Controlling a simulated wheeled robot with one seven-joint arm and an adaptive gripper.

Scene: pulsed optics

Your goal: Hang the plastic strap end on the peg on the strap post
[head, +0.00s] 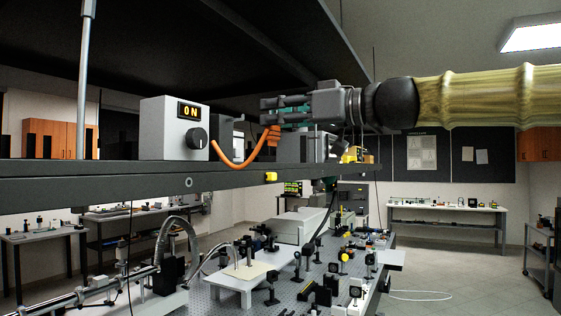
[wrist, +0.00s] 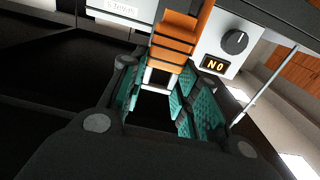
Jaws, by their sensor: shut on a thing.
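My gripper (head: 268,108) is at the raised shelf, coming in from the right with its fingers pointing left. It is shut on the strap end, an orange ridged plastic piece (head: 271,135). In the wrist view the orange piece (wrist: 174,42) lies at the fingertips, with a pale part between the teal-padded fingers (wrist: 150,85). An orange strap (head: 234,165) sags in a loop from this piece to the left, beside the grey-white box. I cannot pick out the strap post or its peg for certain in either view.
The box (head: 173,127) with a lit ON display and black knob stands on the shelf (head: 110,176), left of my gripper. A dark overhead panel (head: 240,40) is close above. A metal rod (head: 85,75) stands farther left. A crowded optics table (head: 220,292) lies below.

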